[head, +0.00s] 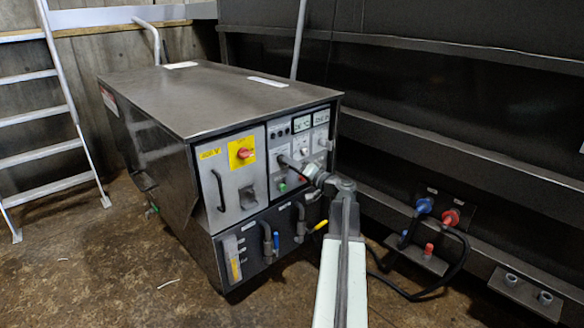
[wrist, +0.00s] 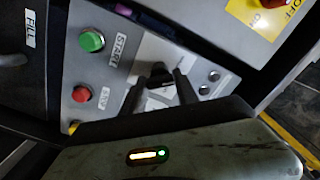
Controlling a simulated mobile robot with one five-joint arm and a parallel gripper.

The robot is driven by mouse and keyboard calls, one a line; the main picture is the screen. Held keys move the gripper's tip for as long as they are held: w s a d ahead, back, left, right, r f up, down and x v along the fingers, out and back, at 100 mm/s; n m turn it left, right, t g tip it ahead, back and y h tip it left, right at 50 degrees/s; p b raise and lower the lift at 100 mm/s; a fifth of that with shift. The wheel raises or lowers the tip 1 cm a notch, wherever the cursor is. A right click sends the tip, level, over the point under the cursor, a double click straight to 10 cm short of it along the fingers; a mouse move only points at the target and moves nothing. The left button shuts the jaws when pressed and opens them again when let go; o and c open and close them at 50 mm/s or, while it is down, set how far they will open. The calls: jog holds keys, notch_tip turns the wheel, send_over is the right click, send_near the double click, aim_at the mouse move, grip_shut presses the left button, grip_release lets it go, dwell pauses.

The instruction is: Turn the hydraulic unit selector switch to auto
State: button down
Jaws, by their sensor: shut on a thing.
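The hydraulic unit (head: 175,95) is a dark metal cabinet in the head view, with a grey control panel on its front. My gripper (head: 286,163) reaches the panel's left part from the right. In the wrist view, the black selector switch knob (wrist: 160,75) sits between the two dark fingers of my gripper (wrist: 160,88), which is shut on it. The fingers hide part of the knob and any position labels, so its setting cannot be read. A green START button (wrist: 92,41) and a red STOP button (wrist: 81,94) are beside it.
A red rotary switch on a yellow plate (head: 242,152) is left of the control panel. Valve handles (head: 300,222) stick out below. Blue (head: 424,205) and red (head: 450,218) hose couplings are at the right. A ladder (head: 45,115) leans at the left. The floor in front is open.

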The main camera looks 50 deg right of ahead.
jog(key=shift+d+r+m, duration=0.1)
jog(key=shift+m, duration=8.1)
jog(key=c, duration=0.9)
grip_release()
jog(key=s, duration=0.7)
jog(key=shift+s+a, duration=0.3)
jog(key=shift+s, duration=0.05)
